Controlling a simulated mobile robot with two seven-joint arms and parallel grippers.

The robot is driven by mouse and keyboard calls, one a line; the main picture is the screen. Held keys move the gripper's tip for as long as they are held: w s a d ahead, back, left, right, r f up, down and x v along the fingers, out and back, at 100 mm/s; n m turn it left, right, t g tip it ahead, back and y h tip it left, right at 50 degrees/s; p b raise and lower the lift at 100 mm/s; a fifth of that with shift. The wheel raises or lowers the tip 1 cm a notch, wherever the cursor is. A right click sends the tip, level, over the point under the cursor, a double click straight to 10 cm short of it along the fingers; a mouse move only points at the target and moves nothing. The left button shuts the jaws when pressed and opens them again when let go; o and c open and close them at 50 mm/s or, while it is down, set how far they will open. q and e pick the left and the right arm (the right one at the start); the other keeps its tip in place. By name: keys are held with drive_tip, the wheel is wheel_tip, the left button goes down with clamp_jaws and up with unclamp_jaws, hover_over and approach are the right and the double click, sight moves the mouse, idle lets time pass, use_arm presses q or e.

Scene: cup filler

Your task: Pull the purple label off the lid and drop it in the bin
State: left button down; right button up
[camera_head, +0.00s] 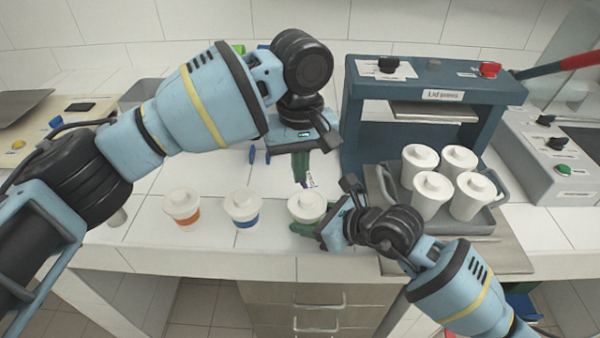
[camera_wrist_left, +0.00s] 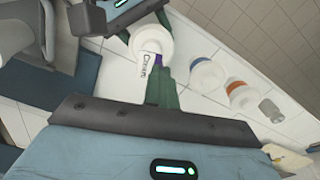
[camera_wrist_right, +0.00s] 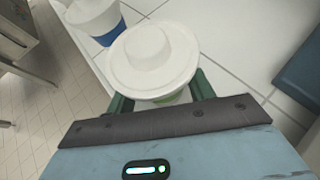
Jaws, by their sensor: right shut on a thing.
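A small white label with a purple edge (camera_head: 310,181) is at the tips of my left gripper (camera_head: 303,184). The label (camera_wrist_left: 151,66) reads "Cream" in the left wrist view, and the left fingers look closed together on it. The cup with a white lid (camera_head: 307,206) stands upright below. My right gripper (camera_head: 318,230) is shut around this cup, one finger on each side in the right wrist view (camera_wrist_right: 160,100). Its lid (camera_wrist_right: 153,58) looks bare there. I see no clear bin in these views.
An orange-banded cup (camera_head: 182,207) and a blue-banded cup (camera_head: 242,208) stand to the left. The lid press (camera_head: 355,125) stands behind to the right. The counter's front edge is close to the cups.

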drive_tip(key=o, duration=0.8)
drive_tip(key=shift+o, duration=0.2)
drive_tip(key=v, duration=1.2)
